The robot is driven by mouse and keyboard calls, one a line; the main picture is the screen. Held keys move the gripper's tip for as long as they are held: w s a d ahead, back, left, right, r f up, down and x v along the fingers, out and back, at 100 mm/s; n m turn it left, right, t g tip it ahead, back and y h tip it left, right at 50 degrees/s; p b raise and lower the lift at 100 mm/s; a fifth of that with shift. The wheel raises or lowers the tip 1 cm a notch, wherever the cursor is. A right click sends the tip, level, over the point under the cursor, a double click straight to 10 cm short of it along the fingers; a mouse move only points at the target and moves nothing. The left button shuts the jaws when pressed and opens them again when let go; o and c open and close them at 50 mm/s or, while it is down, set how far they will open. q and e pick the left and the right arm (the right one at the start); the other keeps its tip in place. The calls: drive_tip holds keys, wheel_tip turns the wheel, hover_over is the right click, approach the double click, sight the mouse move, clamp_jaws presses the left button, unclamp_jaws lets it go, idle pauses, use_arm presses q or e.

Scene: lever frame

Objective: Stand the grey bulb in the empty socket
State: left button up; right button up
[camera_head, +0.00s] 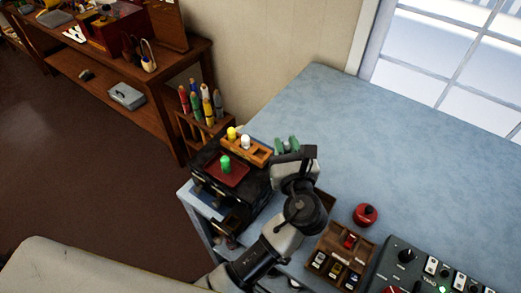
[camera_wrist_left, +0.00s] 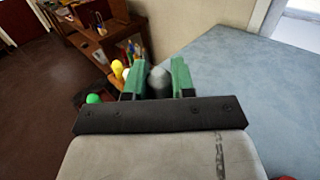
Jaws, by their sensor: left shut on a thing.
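My left gripper (camera_head: 287,144) is shut on the grey bulb (camera_wrist_left: 158,82), which stands between its green fingers (camera_wrist_left: 157,79) in the left wrist view. In the head view the grey bulb is small and mostly hidden by the gripper. A wooden socket block (camera_head: 262,157) lies just left of the gripper. It bears a yellow bulb (camera_head: 232,133) and a white bulb (camera_head: 245,142); its right-hand socket looks empty. The held bulb is apart from that socket, to its right. The yellow bulb also shows in the wrist view (camera_wrist_left: 117,69). My right gripper is not in view.
A green bulb (camera_head: 225,164) stands on a red pad (camera_head: 236,174) atop a black drawer unit (camera_head: 255,196). A wooden tray of small cars (camera_head: 325,243), a red round object (camera_head: 365,214) and a control panel (camera_head: 421,266) lie near right. The blue table (camera_head: 350,130) behind is clear.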

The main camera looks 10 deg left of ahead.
use_arm(q)
drive_tip(key=w+a+f+b, duration=0.2)
drive_tip(key=w+a, duration=0.1)
drive_tip(key=w+a+f+b, duration=0.2)
drive_tip(key=w+a+f, duration=0.1)
drive_tip(key=shift+a+f, duration=0.35)
drive_tip(key=shift+a, duration=0.05)
drive_tip(key=shift+w+a+f, duration=0.1)
drive_tip(key=shift+w+a, duration=0.1)
drive_tip(key=shift+w, duration=0.05)
wheel_tip(320, 180, down, 4)
drive_tip(key=b, duration=0.4)
drive_tip(key=shift+a+r, duration=0.1)
drive_tip(key=shift+r, duration=0.15)
drive_tip(key=shift+f, duration=0.15)
drive_tip(key=o, duration=0.9)
